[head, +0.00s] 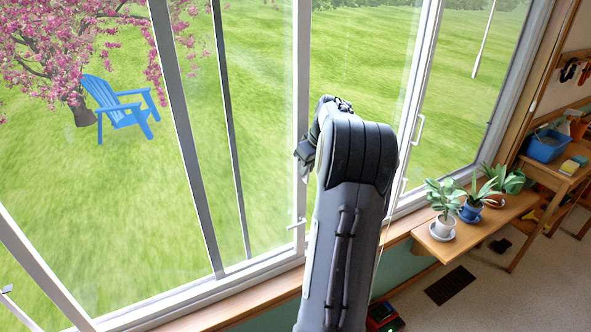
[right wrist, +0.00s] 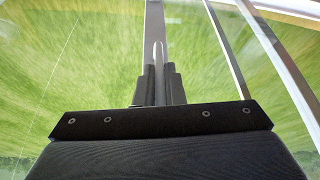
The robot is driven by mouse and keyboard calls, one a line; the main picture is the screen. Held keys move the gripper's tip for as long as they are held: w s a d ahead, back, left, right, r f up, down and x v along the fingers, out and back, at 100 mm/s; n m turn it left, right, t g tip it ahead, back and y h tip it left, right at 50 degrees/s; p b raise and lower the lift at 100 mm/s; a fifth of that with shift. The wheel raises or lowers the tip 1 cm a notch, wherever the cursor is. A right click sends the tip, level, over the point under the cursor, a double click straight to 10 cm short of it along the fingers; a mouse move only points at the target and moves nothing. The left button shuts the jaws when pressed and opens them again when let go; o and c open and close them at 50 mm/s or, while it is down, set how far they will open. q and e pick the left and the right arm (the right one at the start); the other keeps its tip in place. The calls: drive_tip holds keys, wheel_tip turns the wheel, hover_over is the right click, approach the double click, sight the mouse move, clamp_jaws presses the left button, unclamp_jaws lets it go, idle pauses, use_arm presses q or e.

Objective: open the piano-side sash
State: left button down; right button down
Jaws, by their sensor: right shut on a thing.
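A tall white sash frame (head: 301,70) stands upright in the middle of the window. My right gripper (head: 304,168) reaches up to this frame, and my right arm hides part of it. In the right wrist view, my right gripper (right wrist: 158,88) is shut on a slim upright grey handle (right wrist: 158,56) in front of the frame (right wrist: 153,20). The lower end of the handle (head: 296,224) shows below the gripper in the head view. The piano is not in view, so I cannot tell which sash is nearest it. My left gripper is not in view.
Darker frame bars (head: 188,135) stand left of the held handle. Another white handle (head: 418,130) is on a frame to the right. Potted plants (head: 443,195) stand on a wooden shelf (head: 478,235) at right. A wooden sill (head: 225,312) runs below the window. A blue chair (head: 120,105) is outside.

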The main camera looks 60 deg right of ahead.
drive_tip(key=shift+s+d, duration=0.1)
drive_tip(key=shift+d, duration=0.15)
drive_tip(key=c, duration=1.5)
unclamp_jaws()
drive_tip(key=shift+a, duration=0.1)
drive_tip(key=v, duration=0.8)
drive_tip(key=shift+b, duration=0.3)
drive_tip(key=shift+f, duration=0.1)
